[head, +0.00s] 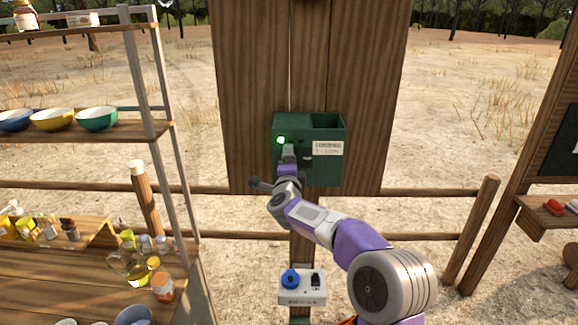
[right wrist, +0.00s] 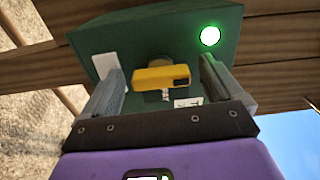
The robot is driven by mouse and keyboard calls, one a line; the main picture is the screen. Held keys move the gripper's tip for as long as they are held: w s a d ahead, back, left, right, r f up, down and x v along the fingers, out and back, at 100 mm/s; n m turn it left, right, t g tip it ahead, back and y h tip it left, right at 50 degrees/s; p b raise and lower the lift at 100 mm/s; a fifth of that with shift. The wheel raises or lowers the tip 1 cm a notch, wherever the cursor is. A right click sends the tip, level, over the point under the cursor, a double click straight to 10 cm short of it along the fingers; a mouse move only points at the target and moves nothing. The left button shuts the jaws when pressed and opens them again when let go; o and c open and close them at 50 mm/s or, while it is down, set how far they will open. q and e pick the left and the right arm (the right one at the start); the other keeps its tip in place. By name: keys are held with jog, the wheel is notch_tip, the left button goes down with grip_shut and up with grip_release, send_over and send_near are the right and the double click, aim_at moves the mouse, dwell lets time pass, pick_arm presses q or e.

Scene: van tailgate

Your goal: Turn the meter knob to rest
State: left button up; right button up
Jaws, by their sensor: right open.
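The green meter box (head: 325,172) is fixed to a wooden board, with a lit green lamp (head: 281,140) and a white label (head: 328,148) on its front. My right gripper (head: 288,152) is in front of the box's left part, just below the lamp, and hides the knob in the head view. In the right wrist view the yellow bar knob (right wrist: 162,77) lies crosswise between the open fingers of my right gripper (right wrist: 160,84), with gaps on both sides. Small lettering that seems to read REST shows just below the knob, and a partly hidden label beside it. My left gripper is out of view.
A shelf (head: 130,131) with several bowls stands at the left, above a bench (head: 95,268) with bottles and jars. A white box with a blue knob (head: 290,279) sits low on the post. A wooden stand (head: 545,205) is at the right. Sandy ground lies behind.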

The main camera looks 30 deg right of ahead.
jog(key=b+v, duration=0.2)
jog(key=v, duration=0.5)
jog(key=shift+s, duration=0.3)
jog(key=shift+a, duration=0.15)
jog(key=s+a+f+n+g+y+b, duration=0.1)
jog(key=a+f+n+g+y, duration=0.2)
jog(key=f, duration=1)
jog(key=s+a+f+n+y+b, duration=0.1)
jog(key=a+f+n+y, duration=0.35)
jog(key=f, duration=0.85)
jog(key=s+a+f+n+g+y+b, duration=0.15)
jog(key=a+f+n, duration=0.4)
jog(key=f, duration=0.75)
jog(key=s+a+f+n+g+y+b, duration=0.2)
jog(key=s+a+f+n+g, duration=0.3)
jog(key=s+f, duration=0.75)
jog(key=s+a+f+n+g+y, duration=0.1)
jog(key=s+a+f, duration=0.1)
jog(key=s, duration=0.3)
jog(key=s+a+f+n+g+y, duration=0.1)
jog(key=s+a+f+g, duration=0.1)
jog(key=s, duration=0.4)
jog(key=s+a+f+n+g+b, duration=0.1)
jog(key=s+a+f+g, duration=0.1)
jog(key=s+f, duration=0.3)
jog(key=shift+s+a+f+y, duration=0.35)
jog(key=shift+a+f, duration=0.2)
jog(key=shift+a, duration=0.3)
